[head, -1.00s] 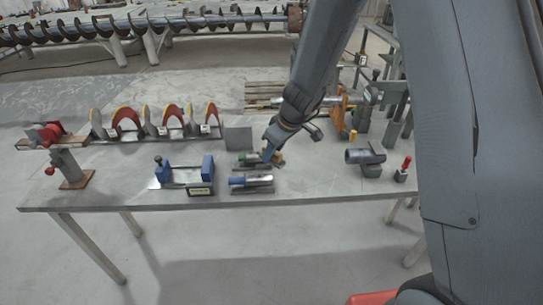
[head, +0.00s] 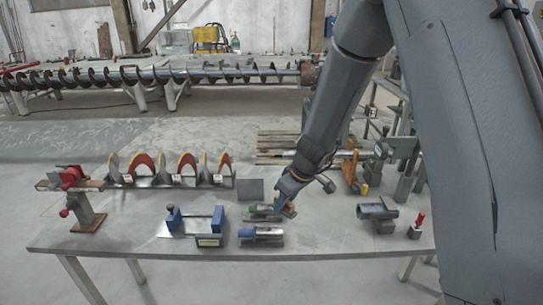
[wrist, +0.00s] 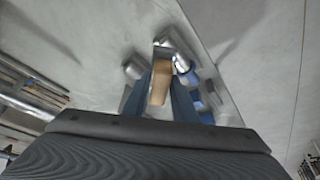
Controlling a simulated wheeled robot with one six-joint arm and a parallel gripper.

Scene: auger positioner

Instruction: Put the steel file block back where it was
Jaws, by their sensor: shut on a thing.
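My gripper (head: 288,207) is above the table at the right end of a green-and-metal piece (head: 262,214). It is shut on a tan block (wrist: 160,82), which shows between the blue fingers in the wrist view. Only a small tan part shows in the head view. I cannot tell whether this block is the steel file block, or whether it touches what lies beneath. A blue-and-metal piece (head: 262,237) lies just in front of the green one. Shiny cylindrical metal shows beyond the fingers in the blurred wrist view.
A blue-ended fixture (head: 201,221) stands left of the pieces, and a grey plate (head: 250,190) behind them. An auger section (head: 170,180) is at the back left. A grey tube on a block (head: 377,213) and a red-topped item (head: 418,225) stand right.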

